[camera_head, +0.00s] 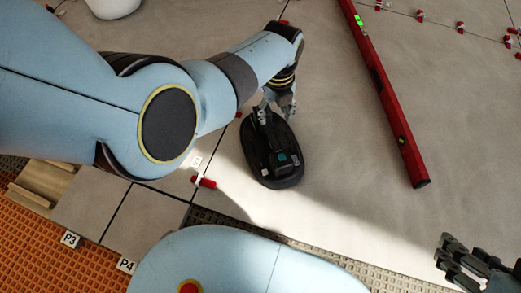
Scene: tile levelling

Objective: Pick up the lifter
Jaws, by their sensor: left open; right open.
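The lifter appears to be the black oval device (277,172) lying on the grey tiled floor near the middle of the view. My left gripper (274,112) is open at its upper end, with the fingers pointing down over it. I cannot tell whether the fingers touch it. My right gripper (453,255) is open and empty at the lower right, well apart from the device.
A long red spirit level (385,95) lies on the tiles to the right. Red levelling clips stand along the joints, one (204,182) left of the device. Loose tiles lie lower left by orange matting (35,245). A white bucket (112,8) stands at the top left.

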